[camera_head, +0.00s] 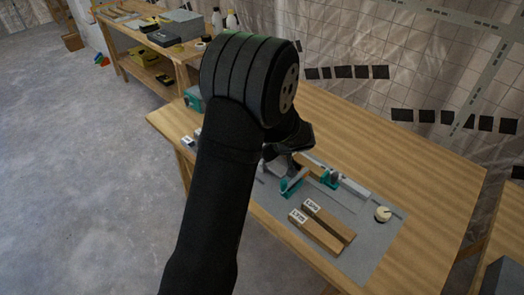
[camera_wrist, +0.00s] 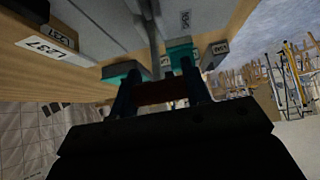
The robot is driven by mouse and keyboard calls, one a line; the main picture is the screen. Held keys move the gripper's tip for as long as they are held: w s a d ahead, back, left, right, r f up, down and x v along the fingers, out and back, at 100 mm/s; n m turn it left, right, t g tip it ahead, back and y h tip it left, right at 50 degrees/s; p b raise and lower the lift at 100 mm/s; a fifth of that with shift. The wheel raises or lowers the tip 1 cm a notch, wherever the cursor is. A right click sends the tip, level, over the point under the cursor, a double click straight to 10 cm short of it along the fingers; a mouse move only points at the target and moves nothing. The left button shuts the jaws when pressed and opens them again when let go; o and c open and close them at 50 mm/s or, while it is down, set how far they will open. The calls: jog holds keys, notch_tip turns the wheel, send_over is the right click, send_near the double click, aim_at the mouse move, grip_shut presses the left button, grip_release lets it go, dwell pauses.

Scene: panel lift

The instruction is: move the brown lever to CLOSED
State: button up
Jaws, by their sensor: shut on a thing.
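In the wrist view, the two dark fingers of my gripper (camera_wrist: 158,88) stand either side of a reddish-brown bar, the brown lever (camera_wrist: 158,93), and are shut on it. Behind it are teal parts (camera_wrist: 181,52) and a grey metal rail. In the head view, my arm hides most of the gripper and the lever. The grey panel (camera_head: 375,250) lies on the wooden table there, with teal brackets (camera_head: 291,187) and a metal rail on it.
Two labelled wooden blocks (camera_head: 322,230) lie on the panel in front of the rail. A cream round piece (camera_head: 382,214) is at its right. The table's right side (camera_head: 440,180) is clear. Another bench (camera_head: 150,40) with boxes and bottles stands behind at the left.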

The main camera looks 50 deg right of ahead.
dwell(0.4)
jog(key=o, duration=1.4)
jog(key=shift+s, duration=0.1)
jog(key=v, duration=1.7)
jog(key=shift+s+r, duration=0.15)
jog(key=shift+s, duration=0.05)
jog(key=shift+w, duration=0.1)
jog(key=x, duration=1.7)
jog(key=shift+w, duration=0.15)
